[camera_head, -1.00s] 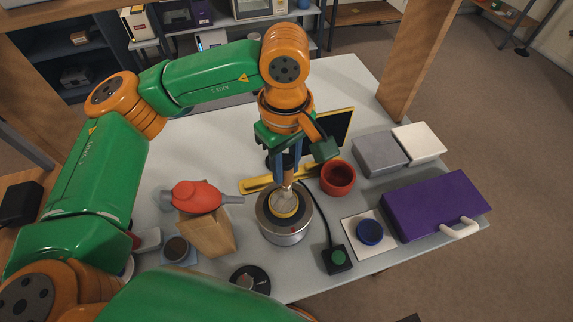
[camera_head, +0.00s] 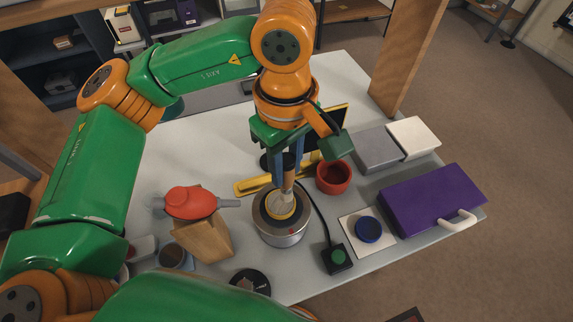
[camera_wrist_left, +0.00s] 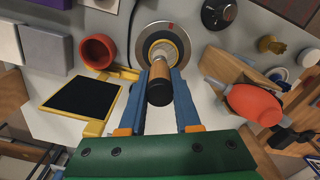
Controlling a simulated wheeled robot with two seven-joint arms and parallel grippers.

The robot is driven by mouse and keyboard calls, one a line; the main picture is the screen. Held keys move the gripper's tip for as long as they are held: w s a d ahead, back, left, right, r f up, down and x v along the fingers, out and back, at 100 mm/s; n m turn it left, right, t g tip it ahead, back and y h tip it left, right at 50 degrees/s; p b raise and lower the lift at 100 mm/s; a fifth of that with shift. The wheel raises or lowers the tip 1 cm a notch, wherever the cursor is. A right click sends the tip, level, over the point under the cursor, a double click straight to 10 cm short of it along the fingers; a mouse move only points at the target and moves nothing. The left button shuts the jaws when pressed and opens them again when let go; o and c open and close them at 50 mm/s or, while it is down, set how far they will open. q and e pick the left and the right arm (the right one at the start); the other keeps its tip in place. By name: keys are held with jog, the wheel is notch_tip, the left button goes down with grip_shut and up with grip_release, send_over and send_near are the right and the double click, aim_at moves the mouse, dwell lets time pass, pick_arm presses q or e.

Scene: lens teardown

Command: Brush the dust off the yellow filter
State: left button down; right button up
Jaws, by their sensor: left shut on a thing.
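The yellow filter (camera_head: 283,215) is a ring lying on top of a round metal drum (camera_head: 282,236); in the left wrist view the yellow filter (camera_wrist_left: 177,42) is partly hidden by the brush. My left gripper (camera_head: 285,180) is shut on a brush (camera_head: 284,197) and holds it upright over the filter. The brush's wooden handle (camera_wrist_left: 160,78) sits between the blue fingers, with pale bristles pointing at the filter's middle. The bristles look to be at the filter, but I cannot tell whether they touch. Dust is too small to make out. My right gripper is not in view.
A red bowl (camera_head: 333,177) and yellow-framed black panel stand close behind the drum. A red blower (camera_head: 191,202) rests on a wooden stand to the left.

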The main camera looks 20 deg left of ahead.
aim_at(287, 160)
pick_arm(q)
jog(key=shift+s+r+p, duration=0.2)
jog(key=shift+r+p, duration=0.05)
jog(key=shift+r, duration=0.3)
jog(key=shift+s+r+p, duration=0.15)
jog(key=shift+r+p, duration=0.1)
jog(key=shift+r, duration=0.3)
jog(key=shift+w+d+r+p, duration=0.1)
jog(key=shift+w+r+p, duration=0.05)
jog(key=shift+r+p, duration=0.35)
jog(key=shift+w+d+r+p, duration=0.1)
jog(key=shift+r+p, duration=0.15)
jog(key=shift+r, duration=0.3)
jog(key=shift+a+r, duration=0.1)
jog(key=shift+r, duration=0.15)
jog(key=shift+s+r, duration=0.1)
